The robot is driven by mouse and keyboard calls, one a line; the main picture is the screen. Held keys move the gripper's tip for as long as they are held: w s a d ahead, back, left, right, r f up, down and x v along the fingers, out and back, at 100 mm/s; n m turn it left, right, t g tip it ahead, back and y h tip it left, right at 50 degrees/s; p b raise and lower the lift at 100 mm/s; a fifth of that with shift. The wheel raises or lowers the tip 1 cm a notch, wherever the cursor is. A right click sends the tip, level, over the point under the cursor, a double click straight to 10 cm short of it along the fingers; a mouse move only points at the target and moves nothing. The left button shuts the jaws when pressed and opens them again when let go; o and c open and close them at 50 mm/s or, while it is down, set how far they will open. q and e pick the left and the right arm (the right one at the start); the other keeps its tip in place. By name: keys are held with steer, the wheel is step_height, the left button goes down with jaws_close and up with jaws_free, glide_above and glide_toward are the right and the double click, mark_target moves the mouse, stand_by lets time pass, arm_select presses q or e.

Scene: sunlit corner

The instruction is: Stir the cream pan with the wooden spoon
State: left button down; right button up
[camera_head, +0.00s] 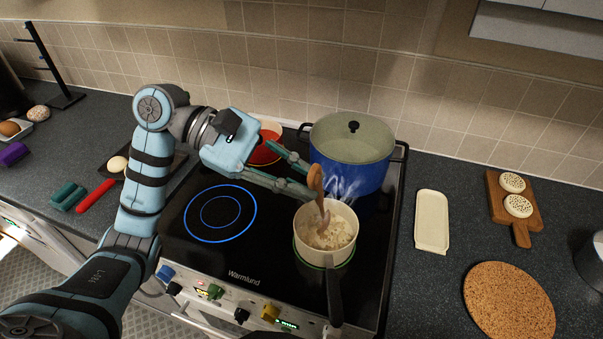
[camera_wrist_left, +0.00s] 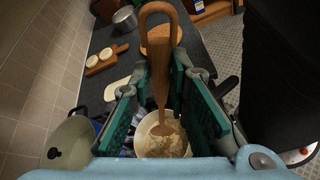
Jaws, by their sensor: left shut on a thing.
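The cream pan (camera_head: 300,248) sits on the front right of the black cooktop, its dark handle pointing to the front. Pale, lumpy food (camera_head: 333,235) fills its lower part. My left gripper (camera_head: 311,180) is above the pan and shut on the wooden spoon (camera_head: 316,186). The spoon stands steeply, its lower end in the food. In the left wrist view, the spoon (camera_wrist_left: 160,70) is between the green finger pads, with the cream pan (camera_wrist_left: 145,128) below. The spoon's tip is partly hidden in the food. My right gripper is not in view.
A lidded blue pot (camera_head: 350,175) stands right behind the pan, with steam beside it. A red pan (camera_head: 264,152) is at the back left. A glowing blue burner ring (camera_head: 220,213) is bare. A cream spoon rest (camera_head: 431,220) and cork mat (camera_head: 508,302) lie on the right counter.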

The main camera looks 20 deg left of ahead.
arm_select(q)
step_height(320, 180, down, 6)
steer(key=w+b, duration=0.1)
steer(key=w, duration=0.1)
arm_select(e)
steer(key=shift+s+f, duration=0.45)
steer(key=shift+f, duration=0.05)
arm_select(q)
steer(key=shift+w+r, duration=0.1)
steer(key=shift+w, duration=0.1)
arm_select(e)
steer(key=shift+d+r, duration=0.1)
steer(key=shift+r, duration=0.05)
